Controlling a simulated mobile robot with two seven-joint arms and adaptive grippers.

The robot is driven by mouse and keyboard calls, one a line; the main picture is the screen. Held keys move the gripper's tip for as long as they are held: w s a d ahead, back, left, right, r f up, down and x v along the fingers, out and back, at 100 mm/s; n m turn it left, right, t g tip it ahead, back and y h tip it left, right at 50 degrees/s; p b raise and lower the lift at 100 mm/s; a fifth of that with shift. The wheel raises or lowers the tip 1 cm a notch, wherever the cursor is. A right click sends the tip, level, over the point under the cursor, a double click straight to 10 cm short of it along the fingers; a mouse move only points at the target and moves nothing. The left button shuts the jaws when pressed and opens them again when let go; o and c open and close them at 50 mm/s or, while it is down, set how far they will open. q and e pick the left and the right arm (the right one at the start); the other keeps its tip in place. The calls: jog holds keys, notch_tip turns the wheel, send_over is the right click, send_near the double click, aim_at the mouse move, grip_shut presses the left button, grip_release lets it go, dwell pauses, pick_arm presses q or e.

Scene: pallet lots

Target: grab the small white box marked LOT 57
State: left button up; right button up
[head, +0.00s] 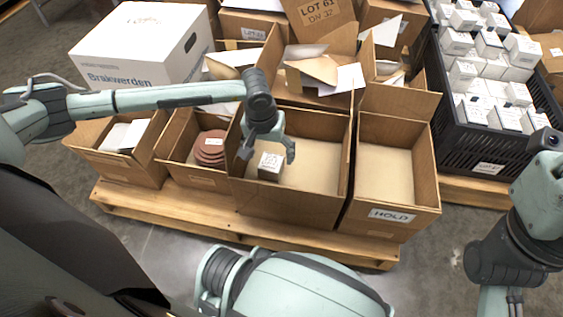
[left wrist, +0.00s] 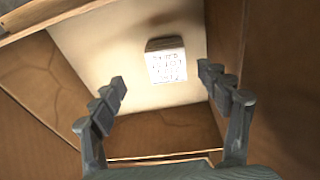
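A small box (head: 271,166) with a white marked top sits on the floor of an open cardboard carton (head: 300,205), near its left wall. The left wrist view also shows the small box (left wrist: 166,64); its print is too small and blurred for me to read the lot number surely. My left gripper (head: 267,154) is over the carton, above the small box. In the left wrist view its fingers (left wrist: 160,92) are spread wide, with the box beyond the tips and nothing held. My right gripper is out of view; only parts of my right arm show.
A carton marked HOLD (head: 390,214) stands empty to the right. A carton with reddish discs (head: 209,148) stands to the left. A black crate (head: 470,140) of several white boxes is at the right. Open flaps rise behind. The cartons stand on a wooden pallet (head: 180,214).

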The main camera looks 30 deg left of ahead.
aim_at(271, 162)
pick_arm(q)
jog(key=shift+m+y, duration=0.3)
jog(key=f, duration=0.2)
jog(key=w+f+b, duration=0.1)
jog(key=f, duration=0.2)
jog(key=w+a+f+b, duration=0.1)
jog(key=f, duration=0.2)
jog(key=shift+r, duration=0.1)
jog(key=c, duration=1.4)
